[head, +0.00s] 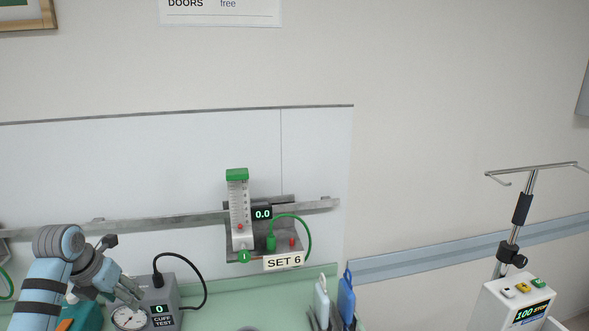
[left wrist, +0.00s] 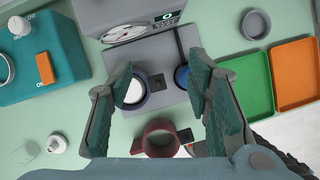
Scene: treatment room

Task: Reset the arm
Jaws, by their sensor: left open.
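My left gripper comes in at the lower left of the head view (head: 128,292), beside the grey cuff test box (head: 162,297) with its round dial and a display reading 0. In the left wrist view the jaws (left wrist: 160,76) are spread apart above a grey unit with nothing held between them. A white-topped round part (left wrist: 134,91) sits close to the left finger, and a blue round part (left wrist: 182,76) is partly hidden by the right finger. I cannot tell whether the fingers touch either part. My right gripper is in neither view.
A dark red ring-shaped piece (left wrist: 160,138), a teal box (left wrist: 38,62) with an orange switch, a grey cup (left wrist: 256,24), a green tray (left wrist: 247,85) and an orange tray (left wrist: 292,73) surround the jaws. A flowmeter (head: 238,208) hangs on the wall rail.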

